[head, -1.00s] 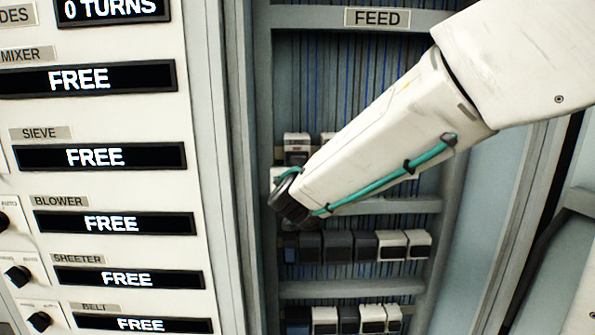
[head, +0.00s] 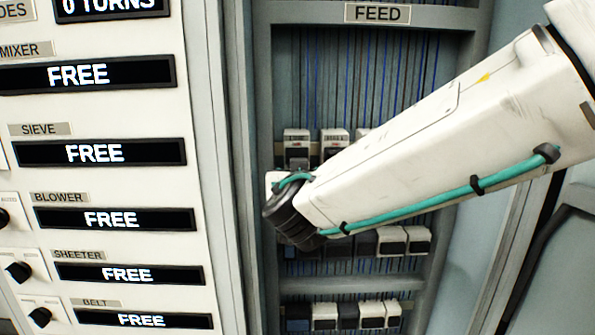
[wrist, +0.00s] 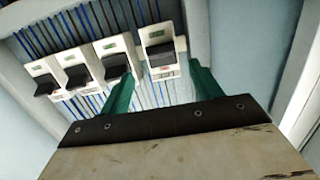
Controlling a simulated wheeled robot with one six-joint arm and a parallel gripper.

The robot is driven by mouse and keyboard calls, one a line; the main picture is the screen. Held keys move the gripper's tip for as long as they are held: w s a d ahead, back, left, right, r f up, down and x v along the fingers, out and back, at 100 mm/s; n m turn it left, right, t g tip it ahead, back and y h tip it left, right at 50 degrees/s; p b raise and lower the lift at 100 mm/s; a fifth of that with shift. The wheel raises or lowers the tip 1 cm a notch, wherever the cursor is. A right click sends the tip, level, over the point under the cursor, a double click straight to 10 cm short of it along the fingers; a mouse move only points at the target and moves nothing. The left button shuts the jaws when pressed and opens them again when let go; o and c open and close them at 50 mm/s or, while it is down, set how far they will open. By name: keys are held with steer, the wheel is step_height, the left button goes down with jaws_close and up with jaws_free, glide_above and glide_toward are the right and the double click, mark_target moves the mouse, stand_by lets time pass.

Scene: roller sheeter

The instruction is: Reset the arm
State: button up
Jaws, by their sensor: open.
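My gripper (wrist: 162,88) shows in the wrist view as two green fingers spread apart, with nothing between them. The fingers point at a row of breakers inside the cabinet. The rightmost breaker (wrist: 160,48) of that row appears just beyond and between the fingertips, and I cannot tell whether they touch it. In the head view my white arm with a green cable reaches in from the right across the FEED cabinet (head: 392,14). Its dark wrist end is in front of the breaker rows, and the fingers are hidden there.
A control panel (head: 105,185) with displays reading FREE and several knobs stands on the left. More breakers (head: 342,315) sit in lower rows. A cabinet side wall (wrist: 250,45) is close to the right of the fingers in the wrist view.

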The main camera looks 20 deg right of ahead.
steer(key=shift+s, duration=0.2)
stand_by(0.6)
steer(key=s+d+f+n+g+h, duration=0.35)
steer(key=s+d+f+g, duration=0.45)
steer(key=s+d+g, duration=0.4)
steer(key=s+a+f+g+y, duration=0.1)
steer(key=s+a+y, duration=0.2)
steer(key=s, duration=0.5)
steer(key=s+a+g+y, duration=0.1)
steer(key=s+a+y, duration=0.2)
steer(key=s+y, duration=0.2)
steer(key=s, duration=0.3)
steer(key=shift+s+f+y, duration=0.3)
steer(key=shift+f+y, duration=0.05)
